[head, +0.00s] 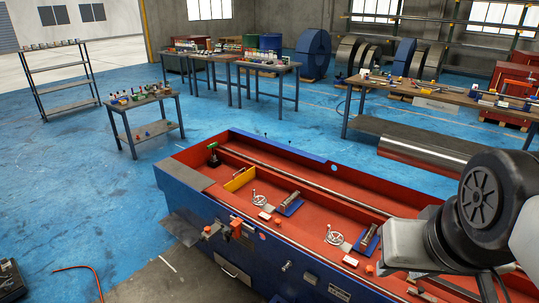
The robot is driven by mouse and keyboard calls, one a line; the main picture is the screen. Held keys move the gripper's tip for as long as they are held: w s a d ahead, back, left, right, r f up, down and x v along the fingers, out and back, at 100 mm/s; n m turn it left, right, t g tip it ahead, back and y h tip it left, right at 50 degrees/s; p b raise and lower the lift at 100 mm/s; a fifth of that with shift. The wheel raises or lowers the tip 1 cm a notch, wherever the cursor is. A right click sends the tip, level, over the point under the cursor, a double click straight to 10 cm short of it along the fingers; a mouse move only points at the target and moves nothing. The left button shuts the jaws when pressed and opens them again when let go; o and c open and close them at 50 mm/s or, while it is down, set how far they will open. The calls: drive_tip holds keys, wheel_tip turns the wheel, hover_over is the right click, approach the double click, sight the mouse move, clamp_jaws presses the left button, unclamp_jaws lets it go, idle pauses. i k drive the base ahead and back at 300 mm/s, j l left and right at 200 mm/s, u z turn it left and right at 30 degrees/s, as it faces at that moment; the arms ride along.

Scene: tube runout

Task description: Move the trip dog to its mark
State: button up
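I cannot pick out the trip dog or its mark for certain at this size. A long blue machine bed (190,193) with a red inside runs from the middle to the lower right. On its near side are a red block (236,228) and a smaller orange-red piece (207,231). My gripper does not show.
The bed holds two handwheels (260,201) (334,237), a yellow plate (239,179) and a long rod (300,181). Behind stand a small cart (150,136), a shelf (70,105) and workbenches (440,97) with loose items. A red cable (91,270) lies lower left.

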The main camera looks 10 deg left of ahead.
sight(235, 231)
drive_tip(key=u, duration=0.95)
drive_tip(key=i+j+z, duration=0.2)
drive_tip(key=i+j, duration=0.25)
drive_tip(key=i+j+z, duration=0.2)
drive_tip(key=i+j, duration=0.25)
drive_tip(key=j, duration=0.1)
